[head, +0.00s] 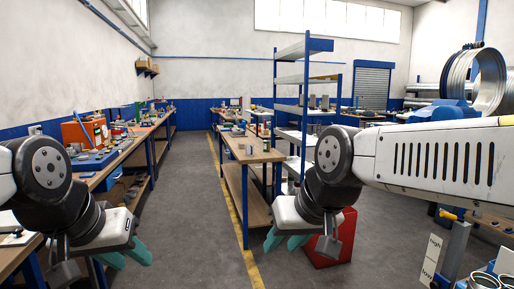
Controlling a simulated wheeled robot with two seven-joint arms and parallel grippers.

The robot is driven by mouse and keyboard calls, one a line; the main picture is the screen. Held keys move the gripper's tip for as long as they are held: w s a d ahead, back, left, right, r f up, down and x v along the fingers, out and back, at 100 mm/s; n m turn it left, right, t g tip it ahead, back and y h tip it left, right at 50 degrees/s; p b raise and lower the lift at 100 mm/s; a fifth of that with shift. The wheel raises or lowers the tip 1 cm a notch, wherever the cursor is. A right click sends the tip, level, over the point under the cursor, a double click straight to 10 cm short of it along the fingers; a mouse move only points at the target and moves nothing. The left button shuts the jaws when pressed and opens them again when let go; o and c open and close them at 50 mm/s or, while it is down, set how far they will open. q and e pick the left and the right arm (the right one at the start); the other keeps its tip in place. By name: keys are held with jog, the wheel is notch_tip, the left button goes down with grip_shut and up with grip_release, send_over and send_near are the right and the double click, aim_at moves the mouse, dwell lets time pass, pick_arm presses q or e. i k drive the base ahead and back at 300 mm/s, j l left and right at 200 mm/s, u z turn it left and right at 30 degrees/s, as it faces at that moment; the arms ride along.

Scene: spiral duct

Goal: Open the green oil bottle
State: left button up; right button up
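I cannot make out a green oil bottle for certain. Small items, some of them green, stand on the left workbench (150,128), too small to tell apart. My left gripper (126,256) is at the lower left, in front of that bench, with its teal fingers apart and nothing between them. My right gripper (286,243) is right of centre, over the floor beside a red box (338,240). Its teal fingers are also apart and empty. Neither gripper touches an object that I can see.
A wooden workbench (250,150) and a blue-framed shelf rack (306,80) stand in the middle. A spiral duct (490,82) is at the far right. The grey floor aisle (195,215) between the left and middle benches is clear.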

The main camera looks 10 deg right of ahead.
aim_at(266, 147)
jog(key=i+u, duration=0.25)
jog(key=i, duration=1.6)
jog(key=i+z, duration=0.15)
jog(key=i, duration=0.4)
jog(key=i+j+z, duration=0.15)
jog(key=i, duration=0.35)
jog(key=i+j+z, duration=0.2)
jog(key=i, duration=0.35)
jog(key=i+j+z, duration=0.15)
jog(key=i+z, duration=0.15)
jog(key=z, duration=0.15)
jog(key=i+j+z, duration=0.25)
jog(key=z, duration=0.15)
jog(key=i+j+z, duration=0.2)
jog(key=j+z, duration=0.25)
jog(key=i+j+z, duration=0.2)
jog(key=z, duration=0.25)
jog(key=i+j+z, duration=0.1)
jog(key=j+z, duration=0.15)
jog(key=j, duration=0.3)
jog(key=j+z, duration=0.25)
jog(key=j, duration=0.35)
